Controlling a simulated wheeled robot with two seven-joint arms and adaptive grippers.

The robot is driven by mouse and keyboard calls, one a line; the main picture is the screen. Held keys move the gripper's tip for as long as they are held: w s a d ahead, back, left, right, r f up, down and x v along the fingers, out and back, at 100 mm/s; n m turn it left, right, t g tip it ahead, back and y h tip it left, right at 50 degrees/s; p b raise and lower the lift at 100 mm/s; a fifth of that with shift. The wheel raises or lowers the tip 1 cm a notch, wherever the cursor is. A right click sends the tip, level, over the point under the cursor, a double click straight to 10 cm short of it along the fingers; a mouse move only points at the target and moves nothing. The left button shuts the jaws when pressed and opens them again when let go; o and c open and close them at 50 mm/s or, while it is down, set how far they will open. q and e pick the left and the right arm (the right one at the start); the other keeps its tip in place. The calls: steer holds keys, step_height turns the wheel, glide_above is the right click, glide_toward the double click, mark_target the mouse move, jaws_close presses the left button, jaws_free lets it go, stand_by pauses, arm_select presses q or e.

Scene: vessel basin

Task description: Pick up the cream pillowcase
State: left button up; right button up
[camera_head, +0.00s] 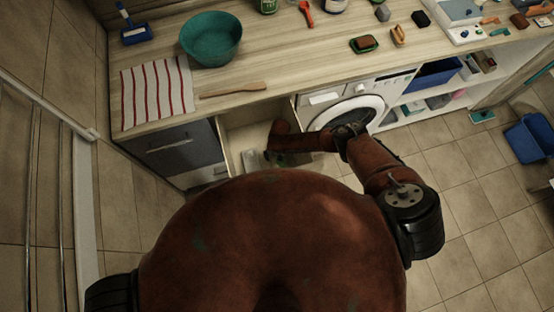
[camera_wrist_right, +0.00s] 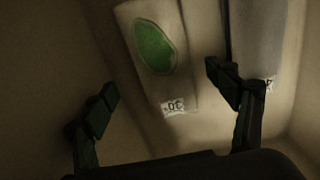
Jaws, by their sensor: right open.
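In the right wrist view, a cream folded cloth (camera_wrist_right: 187,62) with a green oval patch and a small white printed tag lies at the top middle; it looks like the cream pillowcase. A greyer folded cloth (camera_wrist_right: 268,45) with its own tag lies to its right. My right gripper (camera_wrist_right: 165,85) is open and empty, its fingers spread in front of the cloths, the right finger overlapping the gap between them. In the head view my right gripper (camera_head: 279,159) is down inside the open drawer, largely hidden by its arm. My left gripper is not in view.
The open drawer (camera_head: 233,137) has close side walls. A washing machine (camera_head: 362,107) stands right of it. On the counter are a teal bowl (camera_head: 211,39), a striped towel (camera_head: 157,92) and a wooden spatula (camera_head: 232,91).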

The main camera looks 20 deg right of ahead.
step_height(320, 180, down, 5)
steer(key=shift+a+r+b, duration=0.1)
steer(key=shift+a+b, duration=0.05)
steer(key=shift+b, duration=0.9)
steer(key=shift+w+f, duration=0.1)
steer(key=shift+f, duration=0.2)
steer(key=c, duration=1.5)
